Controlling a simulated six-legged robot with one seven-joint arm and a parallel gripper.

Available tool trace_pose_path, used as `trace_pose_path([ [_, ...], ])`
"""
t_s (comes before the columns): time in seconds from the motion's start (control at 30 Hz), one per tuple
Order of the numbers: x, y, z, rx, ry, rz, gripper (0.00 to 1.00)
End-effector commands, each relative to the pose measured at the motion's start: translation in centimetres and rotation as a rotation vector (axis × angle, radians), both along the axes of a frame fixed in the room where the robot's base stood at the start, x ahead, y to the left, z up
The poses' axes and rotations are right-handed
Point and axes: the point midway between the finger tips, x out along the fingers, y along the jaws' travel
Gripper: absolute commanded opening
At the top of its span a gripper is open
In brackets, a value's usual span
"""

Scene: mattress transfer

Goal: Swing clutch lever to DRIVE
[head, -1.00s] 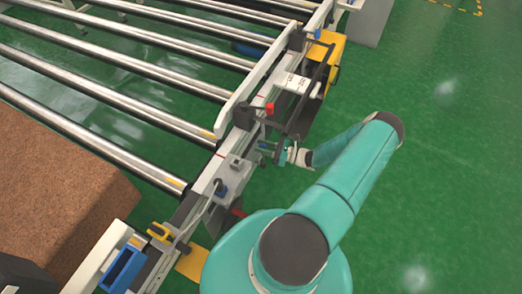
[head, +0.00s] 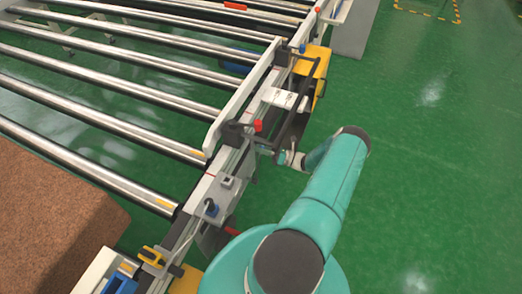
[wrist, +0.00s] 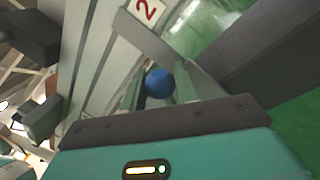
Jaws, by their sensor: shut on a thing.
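The blue ball knob (wrist: 159,83) of a lever sits between the two fingers of my gripper (wrist: 160,88) in the wrist view, and the fingers are shut on it. A plate with a red number 2 (wrist: 146,10) shows just beyond the knob. In the head view my gripper (head: 278,155) is at the outer side of the conveyor's side rail, just below a dark bracket with a red knob (head: 257,126). The lever's shaft is mostly hidden, and I cannot read its position label.
A roller conveyor (head: 105,94) fills the upper left. A brown block (head: 50,215) lies at the lower left. A black bar frame (head: 312,85) and yellow part (head: 318,62) are farther along. Green floor on the right is clear.

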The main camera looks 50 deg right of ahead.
Motion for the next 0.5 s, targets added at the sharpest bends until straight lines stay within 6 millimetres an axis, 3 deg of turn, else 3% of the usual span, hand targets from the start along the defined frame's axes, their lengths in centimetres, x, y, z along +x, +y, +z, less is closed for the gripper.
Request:
trace_pose_path([
  [0.3, 0.02, -0.27, -0.17, -0.003, 0.006, -0.006, 0.0],
  [0.33, 0.02, -0.28, -0.18, -0.003, 0.006, -0.006, 0.36],
  [0.4, 0.02, -0.26, -0.18, -0.003, 0.006, -0.006, 0.5],
  [0.5, 0.02, -0.24, -0.14, -0.003, 0.006, -0.005, 0.5],
])
